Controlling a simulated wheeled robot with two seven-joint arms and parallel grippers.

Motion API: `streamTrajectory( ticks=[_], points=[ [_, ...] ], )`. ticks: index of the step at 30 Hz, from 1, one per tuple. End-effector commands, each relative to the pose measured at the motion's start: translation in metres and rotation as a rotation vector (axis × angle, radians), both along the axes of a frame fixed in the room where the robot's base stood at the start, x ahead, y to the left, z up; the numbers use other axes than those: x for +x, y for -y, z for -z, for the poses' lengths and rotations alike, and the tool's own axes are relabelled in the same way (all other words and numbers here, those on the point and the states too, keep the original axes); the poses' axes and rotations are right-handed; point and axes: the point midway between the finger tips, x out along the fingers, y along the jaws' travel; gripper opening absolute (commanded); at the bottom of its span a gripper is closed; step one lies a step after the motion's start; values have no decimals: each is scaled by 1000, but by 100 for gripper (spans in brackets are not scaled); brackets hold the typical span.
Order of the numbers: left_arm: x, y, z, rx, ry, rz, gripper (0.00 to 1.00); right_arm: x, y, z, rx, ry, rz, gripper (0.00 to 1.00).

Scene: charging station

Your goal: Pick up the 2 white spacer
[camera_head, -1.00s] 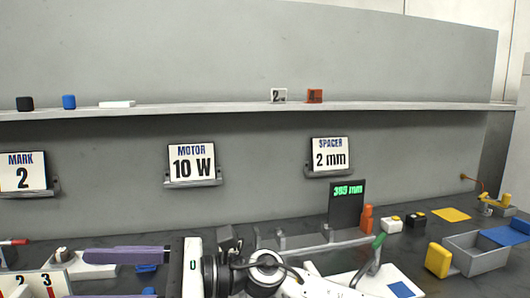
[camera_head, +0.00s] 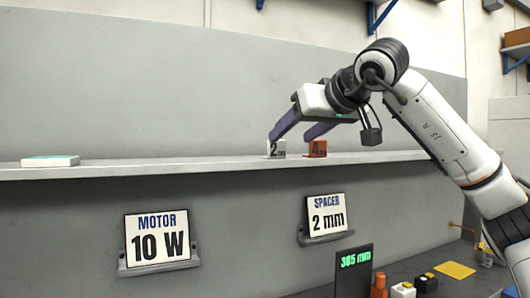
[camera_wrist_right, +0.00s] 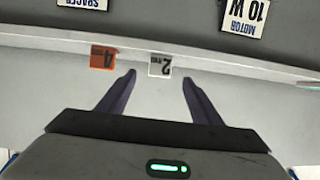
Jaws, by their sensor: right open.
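The white spacer (camera_head: 276,149), marked 2, stands on the shelf (camera_head: 200,165) in the head view, just left of the orange spacer (camera_head: 317,149) marked 4. My right gripper (camera_head: 290,136) is open, with its two purple fingers above and around the area of the white spacer. In the right wrist view the white spacer (camera_wrist_right: 161,66) lies ahead, between the lines of the two open fingertips (camera_wrist_right: 160,76), near the shelf's front edge. The orange spacer (camera_wrist_right: 103,57) lies beside it, outside the finger at picture left. Nothing is between the fingers' pads. My left gripper is not in view.
A flat white piece (camera_head: 50,161) lies at the shelf's left end. Signs below read MOTOR 10 W (camera_head: 157,238) and SPACER 2 mm (camera_head: 326,215). A display (camera_head: 354,268) shows 385 mm or similar. The shelf between flat piece and spacers is clear.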

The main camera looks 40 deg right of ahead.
Motion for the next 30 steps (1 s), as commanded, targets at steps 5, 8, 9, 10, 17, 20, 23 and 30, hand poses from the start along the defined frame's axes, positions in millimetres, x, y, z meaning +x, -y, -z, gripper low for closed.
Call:
streamTrajectory(
  ticks=[5, 8, 9, 10, 17, 20, 23, 30],
  points=[
    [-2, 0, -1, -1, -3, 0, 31, 15, 13, 6, -15, -2, 16, 59],
    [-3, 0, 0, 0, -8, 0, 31, 29, 16, 11, -13, -1, 14, 59],
    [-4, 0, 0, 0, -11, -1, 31, 33, 17, 13, -14, -1, 14, 59],
    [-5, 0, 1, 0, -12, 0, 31, 36, 17, 14, -14, 0, 14, 59],
    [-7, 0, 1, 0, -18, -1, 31, 55, 18, 22, -15, 0, 13, 59],
    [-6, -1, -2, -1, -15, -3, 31, 70, 19, 28, -15, 0, 14, 59],
    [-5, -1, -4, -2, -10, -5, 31, 81, 23, 33, -13, 1, 12, 59],
    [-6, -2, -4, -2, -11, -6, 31, 88, 25, 37, -13, 3, 12, 59]
  ],
)
